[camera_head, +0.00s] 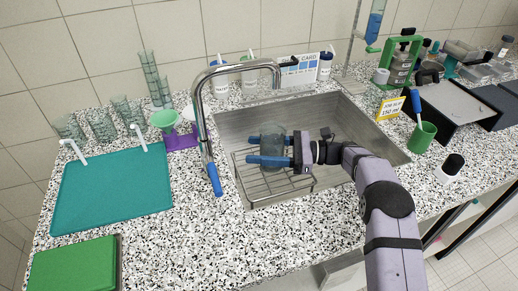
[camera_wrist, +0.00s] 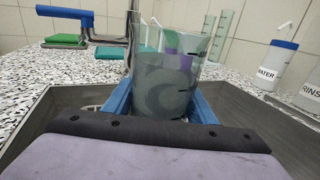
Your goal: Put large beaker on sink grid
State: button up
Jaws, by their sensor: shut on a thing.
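The large beaker (camera_wrist: 166,75) is clear glass and stands upright between the blue fingers of my gripper (camera_wrist: 162,108) in the wrist view. In the head view the beaker (camera_head: 272,143) is partly hidden by my gripper (camera_head: 270,150), which reaches in from the right and is shut on it. The sink grid (camera_head: 265,186) is a wire rack in the left part of the steel sink (camera_head: 345,120). The beaker is above or at the grid's rear part; I cannot tell whether its base touches the wires.
The tall faucet (camera_head: 203,120) with a blue handle stands at the sink's left edge, close to the beaker. A green funnel (camera_head: 164,119) on a purple stand and a teal mat (camera_head: 112,190) lie further left. Labelled bottles (camera_head: 325,66) stand behind the sink.

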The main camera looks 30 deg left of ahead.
jog(key=shift+f, duration=0.15)
jog(key=o, duration=1.2)
jog(key=shift+c, duration=0.2)
jog(key=shift+r, duration=0.2)
jog(key=b+v, duration=0.1)
jog(key=v, duration=0.6)
jog(key=shift+d+f+b, duration=0.1)
jog(key=shift+d+b, duration=0.1)
jog(key=shift+b, duration=0.2)
jog(key=shift+w+d, duration=0.1)
